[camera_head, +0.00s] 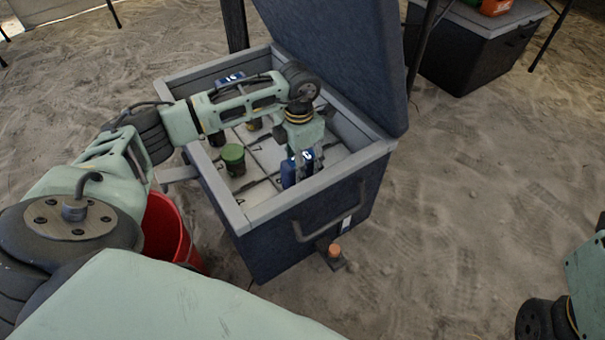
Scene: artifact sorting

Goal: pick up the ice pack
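A blue item that looks like an ice pack (289,174) stands in the open cooler (262,217), near its front right side. My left arm reaches over the cooler, and my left gripper (302,165) points down at this blue item. The fingers overlap it in the picture and hide part of it. I cannot tell whether they are closed on it. Another blue item (230,78) shows at the cooler's back left corner, partly behind my arm. Only part of my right arm shows at the lower right edge; its gripper is out of view.
A green can (233,157) stands in the cooler, left of my gripper. A dark item (217,139) and a yellowish one (253,125) are behind it. The raised lid (345,60) is behind my gripper. A red bucket (168,232) stands left of the cooler on sand.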

